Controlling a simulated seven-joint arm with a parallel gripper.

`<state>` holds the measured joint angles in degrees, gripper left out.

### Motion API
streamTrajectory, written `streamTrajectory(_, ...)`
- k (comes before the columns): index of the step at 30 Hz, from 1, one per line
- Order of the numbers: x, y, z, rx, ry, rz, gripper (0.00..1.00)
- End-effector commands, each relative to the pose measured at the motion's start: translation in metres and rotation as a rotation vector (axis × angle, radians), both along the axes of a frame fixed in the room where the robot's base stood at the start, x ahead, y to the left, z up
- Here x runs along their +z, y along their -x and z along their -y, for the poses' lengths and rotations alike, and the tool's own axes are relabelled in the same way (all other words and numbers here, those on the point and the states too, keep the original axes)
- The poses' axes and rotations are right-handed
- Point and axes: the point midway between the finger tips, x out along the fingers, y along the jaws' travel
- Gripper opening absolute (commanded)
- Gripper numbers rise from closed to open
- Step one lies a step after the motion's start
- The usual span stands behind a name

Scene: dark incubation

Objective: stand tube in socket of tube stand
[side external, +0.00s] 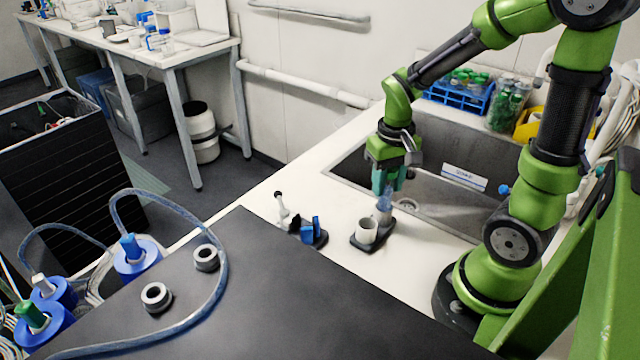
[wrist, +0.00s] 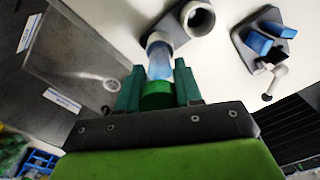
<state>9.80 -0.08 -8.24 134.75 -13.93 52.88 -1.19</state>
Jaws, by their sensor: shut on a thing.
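My gripper (side external: 390,185) is shut on a translucent blue tube (side external: 384,202) with a green cap (wrist: 157,95). The tube points down from the fingers, roughly upright, and also shows in the wrist view (wrist: 160,62). The tube stand (side external: 362,241) is a dark base on the white counter with two pale round sockets. The near socket (side external: 366,231) is empty, with its open mouth clear in the wrist view (wrist: 198,17). The tube's lower end is at the other socket (side external: 384,221); I cannot tell how far inside it is.
A dark holder with blue blocks (side external: 310,230) and a small white-tipped lever (side external: 282,205) stand left of the stand. A steel sink (side external: 440,205) lies behind, with a blue rack (side external: 460,92) beyond. A black bench top (side external: 250,290) fills the front.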

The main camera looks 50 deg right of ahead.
Motion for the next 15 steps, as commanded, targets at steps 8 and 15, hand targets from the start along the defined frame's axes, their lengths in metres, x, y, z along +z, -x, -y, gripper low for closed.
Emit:
streamTrajectory(8, -0.0017, -0.0001, 0.0, 0.0, 0.0, 0.0, 0.05)
streamTrajectory(15, -0.0085, -0.0002, 0.0001, 0.001, 0.0, 0.0, 0.05)
